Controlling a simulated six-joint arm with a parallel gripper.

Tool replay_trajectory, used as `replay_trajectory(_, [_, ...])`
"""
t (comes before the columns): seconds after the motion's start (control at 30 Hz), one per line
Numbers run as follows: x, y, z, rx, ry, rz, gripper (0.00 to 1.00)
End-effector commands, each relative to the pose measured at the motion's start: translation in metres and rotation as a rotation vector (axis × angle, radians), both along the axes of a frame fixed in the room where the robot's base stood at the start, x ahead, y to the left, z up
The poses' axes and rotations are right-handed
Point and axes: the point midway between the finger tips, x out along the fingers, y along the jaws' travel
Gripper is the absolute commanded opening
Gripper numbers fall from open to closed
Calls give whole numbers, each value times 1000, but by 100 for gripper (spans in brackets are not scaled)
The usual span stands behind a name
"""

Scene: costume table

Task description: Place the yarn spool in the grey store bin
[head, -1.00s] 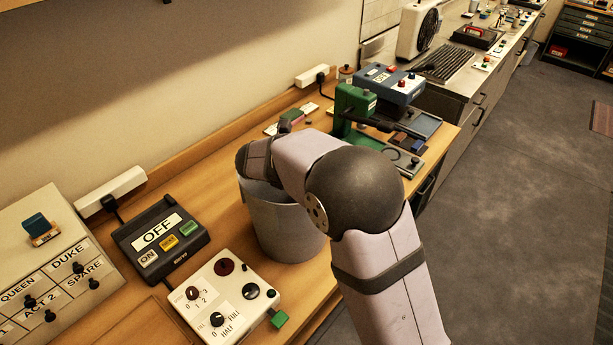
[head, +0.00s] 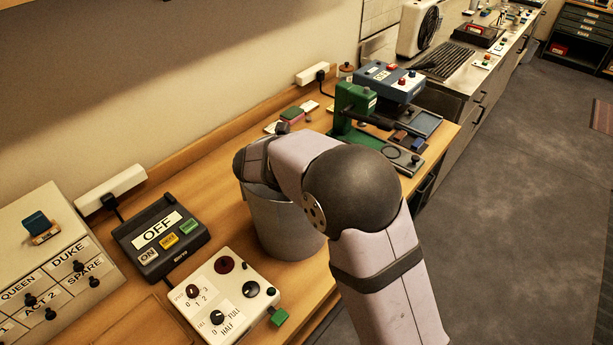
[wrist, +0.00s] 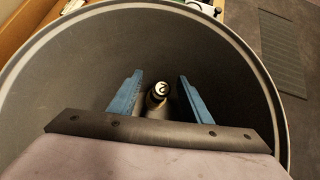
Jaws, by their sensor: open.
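The grey store bin (head: 285,232) stands on the wooden table, below my wrist in the head view. Its round rim and dark inner wall (wrist: 75,72) surround my gripper in the wrist view. My gripper (wrist: 160,77) points down into the bin with its two blue fingers apart; the bin and arm hide it in the head view. A small upright item with a pale, dark-marked round top (wrist: 159,88), perhaps the yarn spool, shows between the fingers, lower in the bin. I see a gap on each side of its top; its lower part is hard to make out.
A black box marked OFF (head: 160,238) and a white knob panel (head: 225,297) sit left of the bin. A green press-like device (head: 350,105) and a blue box (head: 390,80) stand behind my arm. A power strip (head: 110,190) lies along the wall.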

Motion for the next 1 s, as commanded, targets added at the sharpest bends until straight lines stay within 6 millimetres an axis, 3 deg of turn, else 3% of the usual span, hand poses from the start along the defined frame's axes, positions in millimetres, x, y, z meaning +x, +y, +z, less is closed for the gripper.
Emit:
replay_trajectory(0.6, [-55,41,67,1,-2,2,44])
replay_trajectory(1.0, [-63,46,76,0,1,1,44])
